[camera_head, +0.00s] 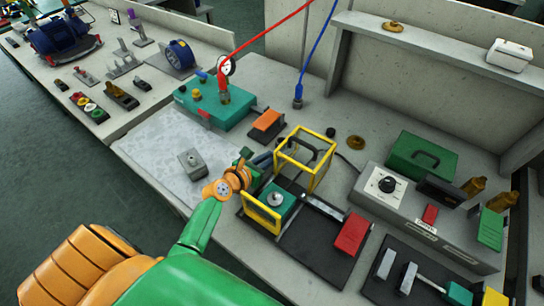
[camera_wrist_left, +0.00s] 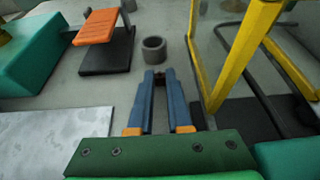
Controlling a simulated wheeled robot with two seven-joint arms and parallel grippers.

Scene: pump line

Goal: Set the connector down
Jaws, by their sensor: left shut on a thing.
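My left gripper (camera_head: 264,160) reaches in from the left, over the bench between the pale grey mat and the yellow frame. In the left wrist view its blue fingers (camera_wrist_left: 158,80) are close together, shut on a small dark piece at the tips. I take this for the connector (camera_wrist_left: 159,77); the fingers hide most of it. A short grey hollow cylinder (camera_wrist_left: 153,50) stands on the bench just beyond the fingertips, apparently apart from them. I cannot make out my right gripper in the head view.
A yellow frame (camera_head: 303,159) stands close on the right. An orange-topped black block (camera_head: 266,122) and a teal box (camera_head: 212,105) lie beyond. The mat (camera_head: 150,160) is mostly bare, with a grey block (camera_head: 192,164) on it. A control box (camera_head: 398,193) stands farther right.

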